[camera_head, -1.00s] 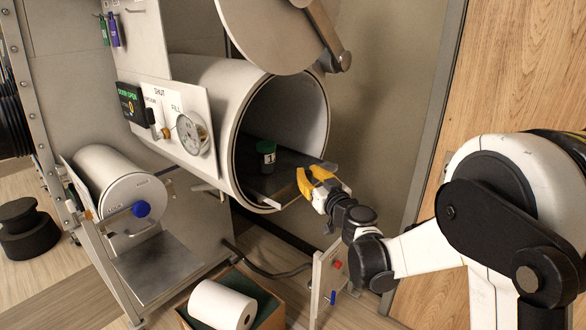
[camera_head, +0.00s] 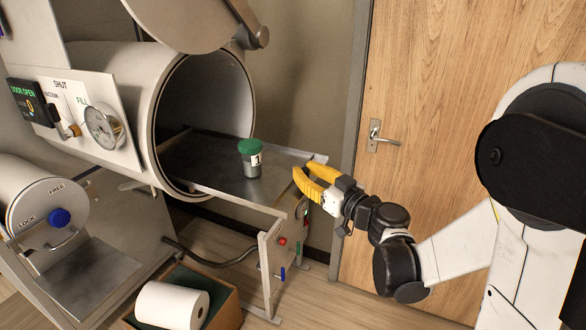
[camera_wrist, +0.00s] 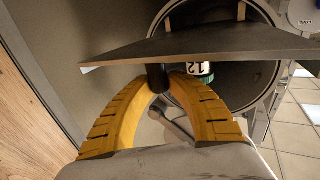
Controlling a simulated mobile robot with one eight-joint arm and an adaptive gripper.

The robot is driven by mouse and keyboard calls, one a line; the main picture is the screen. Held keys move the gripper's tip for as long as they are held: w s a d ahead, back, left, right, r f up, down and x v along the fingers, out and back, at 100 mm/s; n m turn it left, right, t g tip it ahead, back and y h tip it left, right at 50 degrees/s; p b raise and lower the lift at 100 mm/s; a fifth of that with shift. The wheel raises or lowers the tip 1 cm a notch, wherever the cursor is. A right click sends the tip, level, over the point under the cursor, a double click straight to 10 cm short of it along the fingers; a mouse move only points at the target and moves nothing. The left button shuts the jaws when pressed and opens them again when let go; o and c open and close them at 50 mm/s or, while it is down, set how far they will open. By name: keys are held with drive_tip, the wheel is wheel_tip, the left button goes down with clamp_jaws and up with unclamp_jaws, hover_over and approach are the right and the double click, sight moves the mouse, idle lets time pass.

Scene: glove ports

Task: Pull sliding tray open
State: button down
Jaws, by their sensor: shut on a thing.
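The sliding tray (camera_head: 215,165) is a dark flat metal plate that sticks well out of the round mouth of the large white chamber (camera_head: 140,95). A jar (camera_head: 250,160) with a green lid and a numbered label stands upright on it. My yellow-fingered gripper (camera_head: 300,177) is at the tray's outer front edge. In the wrist view the gripper (camera_wrist: 157,82) is shut around a short dark handle (camera_wrist: 157,78) at the tray's edge. The tray (camera_wrist: 200,40) crosses that view, with part of the jar (camera_wrist: 195,70) showing behind the handle.
The round chamber door (camera_head: 195,15) hangs open above the mouth. Below stand a box (camera_head: 225,313) with a white roll (camera_head: 172,305) and a small frame (camera_head: 270,265) with coloured knobs. A smaller cylinder (camera_head: 30,195) is at left. A wooden door (camera_head: 455,90) stands behind my arm.

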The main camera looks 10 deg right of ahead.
drive_tip(key=shift+s+d, duration=0.1)
drive_tip(key=shift+s, duration=0.05)
drive_tip(key=c, duration=1.3)
unclamp_jaws()
drive_tip(key=shift+o, duration=0.2)
drive_tip(key=v, duration=1.2)
